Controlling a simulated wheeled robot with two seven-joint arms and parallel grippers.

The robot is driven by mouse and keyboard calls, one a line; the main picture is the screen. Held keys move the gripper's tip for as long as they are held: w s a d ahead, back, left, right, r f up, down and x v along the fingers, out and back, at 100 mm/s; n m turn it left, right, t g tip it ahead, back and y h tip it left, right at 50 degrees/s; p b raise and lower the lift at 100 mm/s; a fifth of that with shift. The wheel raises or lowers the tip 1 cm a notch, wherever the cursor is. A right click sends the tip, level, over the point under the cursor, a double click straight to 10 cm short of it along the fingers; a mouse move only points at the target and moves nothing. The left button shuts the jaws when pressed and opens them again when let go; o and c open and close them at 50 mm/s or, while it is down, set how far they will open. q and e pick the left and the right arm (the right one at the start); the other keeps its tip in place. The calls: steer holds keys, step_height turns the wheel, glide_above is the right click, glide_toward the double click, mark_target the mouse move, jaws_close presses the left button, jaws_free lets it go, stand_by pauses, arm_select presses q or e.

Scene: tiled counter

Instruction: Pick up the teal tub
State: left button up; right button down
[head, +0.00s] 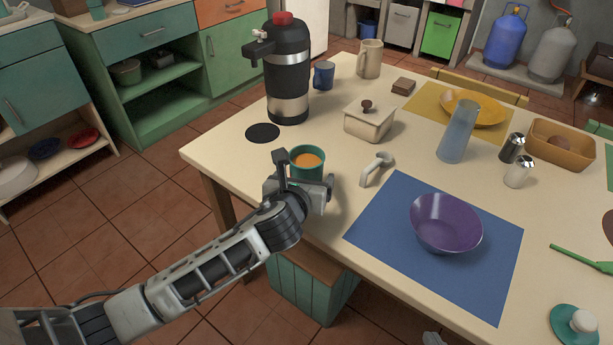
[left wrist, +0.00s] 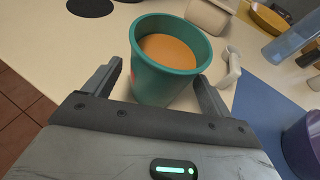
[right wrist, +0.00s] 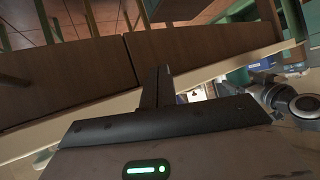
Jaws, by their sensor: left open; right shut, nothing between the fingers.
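The teal tub (head: 308,176) stands upright near the table's near left edge, with an orange-brown filling at its top. It also shows in the left wrist view (left wrist: 165,82). My left gripper (head: 304,171) is open at the tub, with one finger on each side of its near part in the left wrist view (left wrist: 158,75). Whether the fingers touch the tub cannot be told. My right gripper (right wrist: 157,88) is shut and empty, low by the table's edge in the right wrist view.
A white handle-shaped piece (head: 375,170) lies right of the tub. A blue mat (head: 380,225) with a purple bowl (head: 446,224) is further right. Behind are a black disc (head: 262,133), a dispenser (head: 288,75) and a lidded cream box (head: 369,124).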

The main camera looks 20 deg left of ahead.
mark_target(310, 156)
arm_select(q)
steer(key=shift+x, duration=1.2)
steer(key=shift+f, duration=0.1)
steer(key=c, duration=1.2)
steer(key=shift+r, duration=0.6)
step_height(310, 156, up, 2)
steer(key=shift+r+p, duration=0.25)
steer(key=shift+p, duration=0.25)
steer(key=shift+s+d+r+p, duration=0.45)
steer(key=shift+s+d+r, duration=0.55)
steer(key=shift+s+r, duration=0.85)
steer(key=shift+s+d+r+p, duration=0.4)
steer(key=shift+s+d+r, duration=0.75)
steer(key=shift+s, duration=1.25)
steer(key=shift+s+d+r+p, duration=0.45)
steer(key=shift+s+d+r, duration=0.4)
steer(key=shift+s+r, duration=1.1)
arm_select(e)
steer(key=shift+s+d+r, duration=0.15)
steer(key=shift+d+r, duration=0.1)
steer(key=shift+r, duration=0.3)
